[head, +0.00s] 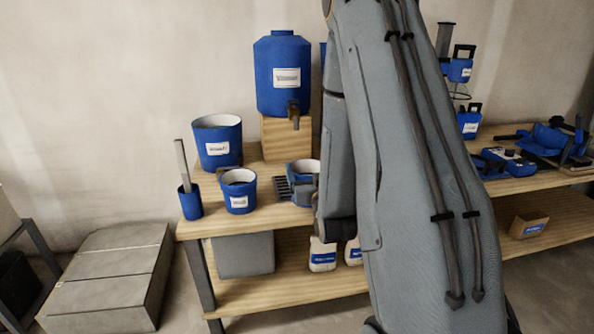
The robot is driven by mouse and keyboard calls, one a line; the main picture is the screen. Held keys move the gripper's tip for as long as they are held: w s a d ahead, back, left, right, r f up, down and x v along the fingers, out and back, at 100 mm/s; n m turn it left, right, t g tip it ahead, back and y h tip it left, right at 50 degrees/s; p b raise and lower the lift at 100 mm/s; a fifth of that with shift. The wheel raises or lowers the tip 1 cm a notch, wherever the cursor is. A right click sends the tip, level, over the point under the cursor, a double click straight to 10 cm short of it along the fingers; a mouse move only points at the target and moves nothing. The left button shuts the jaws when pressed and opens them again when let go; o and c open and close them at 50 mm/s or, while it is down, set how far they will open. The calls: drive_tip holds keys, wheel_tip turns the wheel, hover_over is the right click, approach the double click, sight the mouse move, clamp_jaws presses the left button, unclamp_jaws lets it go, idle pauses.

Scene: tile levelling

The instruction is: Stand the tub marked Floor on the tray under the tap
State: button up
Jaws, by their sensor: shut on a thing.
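My gripper (303,188) is partly hidden behind my arm and is shut on a small blue tub (303,167) with a pale inside. This tub is upright at the dark slatted tray (281,188), below and in front of the tap (294,112). I cannot tell whether its base touches the tray. No label shows on it, so its marking cannot be read. The tap is on a blue labelled water container (283,70) on a wooden block (288,138).
Another blue tub (239,205) and a larger blue bucket (217,162), both with labels too small to read, stand left on the bench (205,229). A narrow blue holder (190,205) stands at the left edge. Blue tools (506,160) lie at the right.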

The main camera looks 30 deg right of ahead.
sight(304, 172)
drive_tip(key=f+b+x, duration=0.1)
drive_tip(key=f+x, duration=0.2)
drive_tip(key=x, duration=1.2)
drive_tip(key=shift+f, duration=0.2)
drive_tip(key=shift+w+f, duration=0.1)
drive_tip(key=shift+f, duration=0.05)
drive_tip(key=o, duration=2.1)
drive_tip(key=shift+f, duration=0.1)
drive_tip(key=v, duration=1.2)
drive_tip(key=shift+p, duration=0.35)
